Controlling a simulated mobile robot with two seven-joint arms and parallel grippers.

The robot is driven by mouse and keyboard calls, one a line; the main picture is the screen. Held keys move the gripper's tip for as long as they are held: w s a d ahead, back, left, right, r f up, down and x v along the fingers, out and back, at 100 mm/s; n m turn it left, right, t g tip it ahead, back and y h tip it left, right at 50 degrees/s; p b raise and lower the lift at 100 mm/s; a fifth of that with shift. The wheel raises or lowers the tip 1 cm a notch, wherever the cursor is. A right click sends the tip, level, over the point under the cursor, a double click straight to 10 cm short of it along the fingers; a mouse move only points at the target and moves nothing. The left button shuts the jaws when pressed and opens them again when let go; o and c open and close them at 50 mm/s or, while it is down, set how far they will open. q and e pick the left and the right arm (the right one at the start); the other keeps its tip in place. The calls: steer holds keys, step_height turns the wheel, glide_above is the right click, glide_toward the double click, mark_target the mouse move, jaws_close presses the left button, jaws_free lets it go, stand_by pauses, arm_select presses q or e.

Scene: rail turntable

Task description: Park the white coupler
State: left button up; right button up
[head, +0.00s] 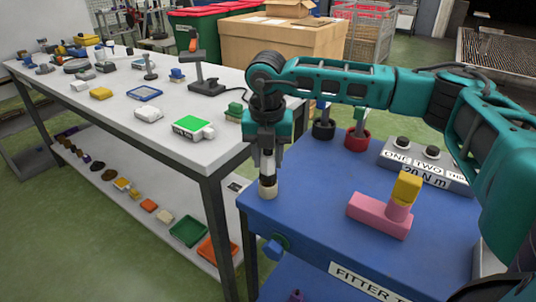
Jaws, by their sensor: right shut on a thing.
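My right gripper (267,146) points down over the near left corner of the blue bench top (310,205). It is shut on an upright, narrow piece, the white coupler (268,188), with a pale cream lower end and a dark and white upper part. The gripper hides part of its top. Its lower end is at the blue top's left edge; I cannot tell whether it touches the surface. My left gripper is not in view.
A black cup (323,130) and a red cup (357,138) stand at the back. A grey block (428,166) labelled ONE, TWO stands right of them. A pink piece (378,216) with a yellow block (406,187) lies in front. A long white table (118,115) holds several small items.

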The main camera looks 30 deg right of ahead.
steer(key=shift+f+b, duration=0.45)
steer(key=shift+f, duration=0.2)
steer(key=o, duration=1.3)
steer(key=shift+c, duration=0.2)
